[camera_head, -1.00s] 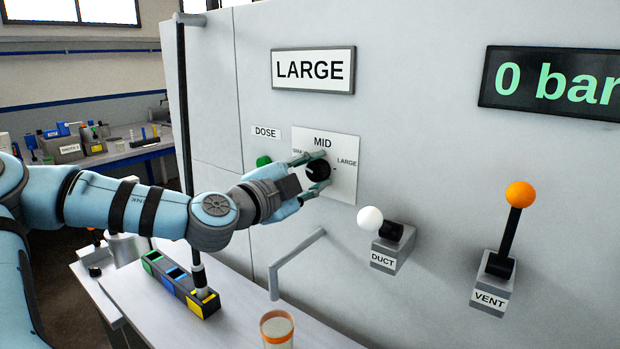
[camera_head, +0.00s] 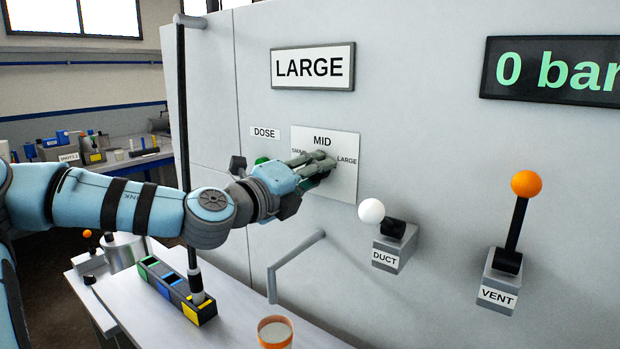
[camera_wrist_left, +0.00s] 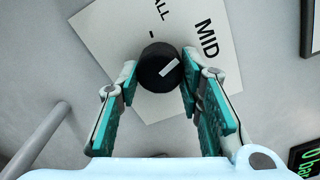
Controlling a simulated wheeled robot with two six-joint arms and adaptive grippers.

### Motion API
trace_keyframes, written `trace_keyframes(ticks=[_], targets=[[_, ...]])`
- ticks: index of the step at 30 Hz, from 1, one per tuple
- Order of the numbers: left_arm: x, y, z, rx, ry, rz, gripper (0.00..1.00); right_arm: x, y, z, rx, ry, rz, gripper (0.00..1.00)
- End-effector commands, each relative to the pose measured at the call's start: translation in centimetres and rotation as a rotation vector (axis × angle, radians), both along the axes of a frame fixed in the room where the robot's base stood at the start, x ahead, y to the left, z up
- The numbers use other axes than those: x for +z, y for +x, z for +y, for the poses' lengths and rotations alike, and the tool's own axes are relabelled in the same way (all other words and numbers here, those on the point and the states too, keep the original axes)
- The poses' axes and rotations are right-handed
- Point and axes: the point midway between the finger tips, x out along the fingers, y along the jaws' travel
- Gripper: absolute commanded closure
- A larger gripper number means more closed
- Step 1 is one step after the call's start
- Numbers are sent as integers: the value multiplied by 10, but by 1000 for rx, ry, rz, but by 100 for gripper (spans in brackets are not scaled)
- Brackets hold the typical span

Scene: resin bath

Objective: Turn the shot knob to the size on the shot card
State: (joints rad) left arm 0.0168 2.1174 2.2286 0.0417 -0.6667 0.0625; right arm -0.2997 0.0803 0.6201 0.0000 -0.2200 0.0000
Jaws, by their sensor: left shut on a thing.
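The shot card (camera_head: 313,67) high on the grey panel reads LARGE. Below it is the white dial plate (camera_head: 347,190), marked SMALL, MID and LARGE. The black round knob (camera_wrist_left: 158,68) sits on the plate. Its white mark points toward the MID label in the left wrist view. My left gripper (camera_head: 326,160) is at the dial, and its fingers mostly hide the knob in the head view. In the left wrist view the left gripper (camera_wrist_left: 158,78) has one finger on each side of the knob and is shut on it. My right gripper is not in view.
The green DOSE button (camera_head: 262,160) is just left of the dial, partly behind my gripper. The DUCT lever (camera_head: 371,211) and VENT lever (camera_head: 525,185) stick out to the right. A bent spout (camera_head: 295,265) is below, above a cup (camera_head: 275,332). The display (camera_head: 555,72) reads 0 bar.

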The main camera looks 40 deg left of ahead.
Motion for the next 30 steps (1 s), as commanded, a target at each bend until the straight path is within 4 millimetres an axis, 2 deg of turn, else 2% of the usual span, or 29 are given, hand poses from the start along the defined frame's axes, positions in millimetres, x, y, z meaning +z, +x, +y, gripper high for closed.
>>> trace_keyframes(ticks=[30], targets=[[-1,0,5,9,965,16,94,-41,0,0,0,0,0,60]])
